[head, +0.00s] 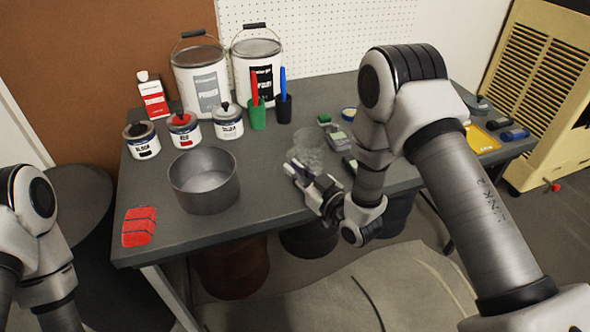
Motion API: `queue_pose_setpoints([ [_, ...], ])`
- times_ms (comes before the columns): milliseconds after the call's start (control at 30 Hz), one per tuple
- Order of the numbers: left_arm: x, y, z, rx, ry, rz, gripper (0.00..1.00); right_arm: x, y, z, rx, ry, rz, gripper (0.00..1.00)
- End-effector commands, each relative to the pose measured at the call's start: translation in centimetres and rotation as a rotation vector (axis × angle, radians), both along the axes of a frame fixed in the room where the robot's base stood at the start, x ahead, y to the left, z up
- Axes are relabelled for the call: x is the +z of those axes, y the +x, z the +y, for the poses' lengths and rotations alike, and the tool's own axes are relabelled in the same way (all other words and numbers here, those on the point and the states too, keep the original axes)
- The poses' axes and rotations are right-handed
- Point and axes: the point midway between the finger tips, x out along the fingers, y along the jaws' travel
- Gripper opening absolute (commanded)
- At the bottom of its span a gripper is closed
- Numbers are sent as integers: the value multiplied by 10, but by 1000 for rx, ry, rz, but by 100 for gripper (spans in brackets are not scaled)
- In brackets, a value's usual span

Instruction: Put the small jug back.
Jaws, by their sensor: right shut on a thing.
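A small clear jug (308,146) stands or hovers at the middle of the grey workbench (262,205); I cannot tell if its base touches the top. It is see-through and its outline is faint. My right gripper (298,171) reaches in from the right, low at the jug's near side, and is shut on it. The fingers partly hide the jug's lower part. My left arm shows at the left edge, but its gripper is out of the picture.
A grey metal pot (204,183) stands left of the jug. Behind are small paint cans (184,131), two large buckets (201,80) and green and black cups (257,115) with markers. A scale (340,137) sits right of the jug.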

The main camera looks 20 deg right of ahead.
Motion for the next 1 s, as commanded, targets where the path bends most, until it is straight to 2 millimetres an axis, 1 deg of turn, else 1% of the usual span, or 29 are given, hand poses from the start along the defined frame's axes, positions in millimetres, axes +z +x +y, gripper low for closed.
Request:
queue_pose_setpoints([
  [33,-3,0,0,0,0,0,40,-3,0,0,0,0,-1,0],
  [67,-2,0,0,0,0,0,40,-2,0,0,0,0,0,17],
  [100,-1,0,0,0,0,0,40,-2,0,0,0,0,0,31],
  [133,-1,0,0,0,0,0,40,-2,0,0,0,0,0,35],
  [367,-1,0,0,0,0,0,40,-2,0,0,0,0,0,35],
  [467,2,0,0,0,0,0,40,3,0,0,0,0,-1,35],
  [500,4,0,0,0,0,0,40,5,-1,0,0,0,0,35],
  [533,2,0,0,0,0,-1,40,2,-4,-2,-1,0,2,35],
  [667,1,0,0,0,0,0,40,1,-28,-12,-3,3,5,35],
  [800,1,0,0,0,0,0,40,1,-63,-27,-5,5,6,35],
  [900,0,0,0,0,0,0,40,1,-86,-36,-5,5,5,35],
  [1000,1,0,0,0,0,0,40,1,-102,-42,-3,2,3,35],
])
